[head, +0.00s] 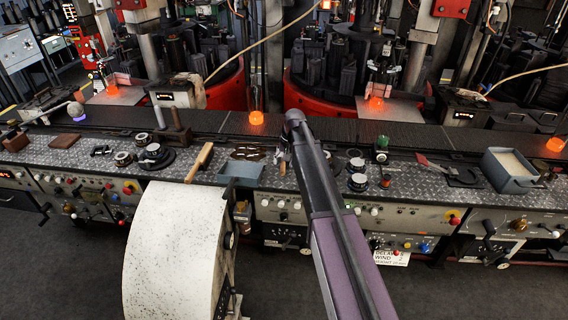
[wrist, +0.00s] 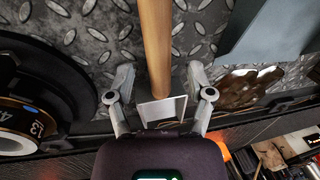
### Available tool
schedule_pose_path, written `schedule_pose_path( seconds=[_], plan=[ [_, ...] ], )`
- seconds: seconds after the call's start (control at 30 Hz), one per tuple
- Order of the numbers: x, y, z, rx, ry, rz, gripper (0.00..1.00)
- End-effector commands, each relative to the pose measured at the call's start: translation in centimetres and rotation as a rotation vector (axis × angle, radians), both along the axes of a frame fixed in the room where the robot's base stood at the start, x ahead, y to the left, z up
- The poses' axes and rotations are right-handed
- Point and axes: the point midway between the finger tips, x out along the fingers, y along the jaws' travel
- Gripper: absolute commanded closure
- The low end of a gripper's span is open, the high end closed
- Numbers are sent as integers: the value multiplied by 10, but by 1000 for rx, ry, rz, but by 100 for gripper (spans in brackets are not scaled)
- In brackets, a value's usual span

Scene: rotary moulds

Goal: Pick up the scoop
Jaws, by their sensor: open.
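A wooden-handled tool with a pale, channel-shaped end, which looks like the scoop (wrist: 156,45), lies on the patterned metal bench in the wrist view. Its handle runs up out of the picture. My gripper (wrist: 161,82) is open, with one finger on each side of the tool near where the handle meets the pale end. Neither finger visibly touches it. I cannot tell the height gap. In the head view my dark arm reaches over the bench, and the gripper area (head: 284,156) is small and partly hidden beside its end.
A grey-blue tray (wrist: 270,30) and brown shiny flakes (wrist: 245,88) lie to the right in the wrist view. A dark round device (wrist: 35,95) is close on the left. In the head view, a wooden-handled tool (head: 201,160) and a red-handled tool (head: 430,163) lie apart.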

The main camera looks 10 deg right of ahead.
Motion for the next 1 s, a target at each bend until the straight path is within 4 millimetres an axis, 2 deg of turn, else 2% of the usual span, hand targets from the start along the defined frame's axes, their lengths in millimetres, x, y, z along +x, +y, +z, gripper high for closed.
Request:
schedule_pose_path(
  seconds=[0.03,0.17,0.8,1.0],
  plan=[
    [0,1,-6,0,0,0,32],
    [0,2,-10,0,0,0,32],
    [0,2,-9,0,0,0,32],
    [0,2,-9,0,0,0,91]
  ],
)
